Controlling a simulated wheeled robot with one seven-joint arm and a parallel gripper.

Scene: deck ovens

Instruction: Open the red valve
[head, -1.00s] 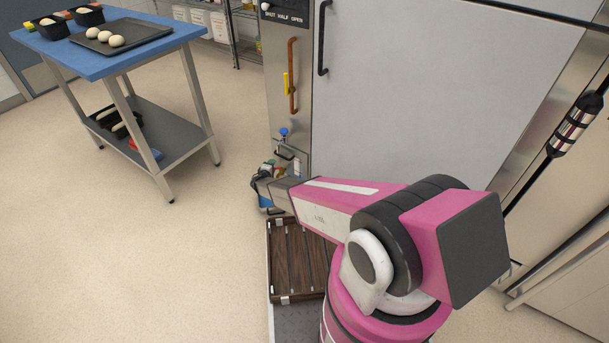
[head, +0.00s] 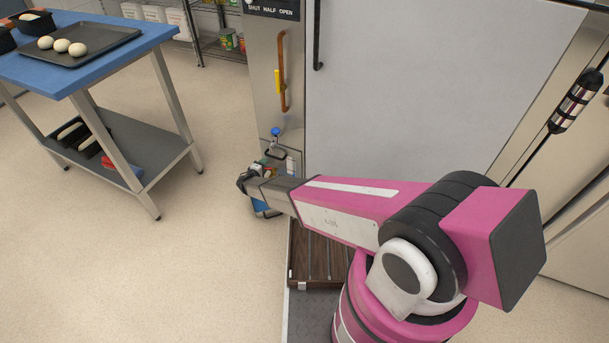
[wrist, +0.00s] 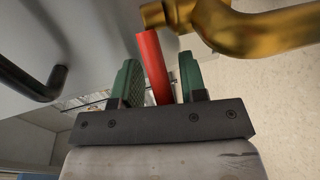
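The red valve's lever (wrist: 151,62) shows in the wrist view as a straight red bar beside a brass pipe (wrist: 240,28). It stands between the two green fingers of my gripper (wrist: 158,60), with a gap visible on each side. The fingers are apart. Whether the lever lies fully between the pads in depth is hard to tell. In the head view my gripper (head: 246,183) is low by the oven's side panel, small and partly merged with things behind it. I cannot make out the red lever there.
The panel carries a yellow lever (head: 278,81) on a copper pipe (head: 283,95) and a blue knob (head: 275,132) lower down. A black handle (wrist: 35,82) shows in the wrist view. A blue-topped table (head: 85,70) stands left, with open floor between.

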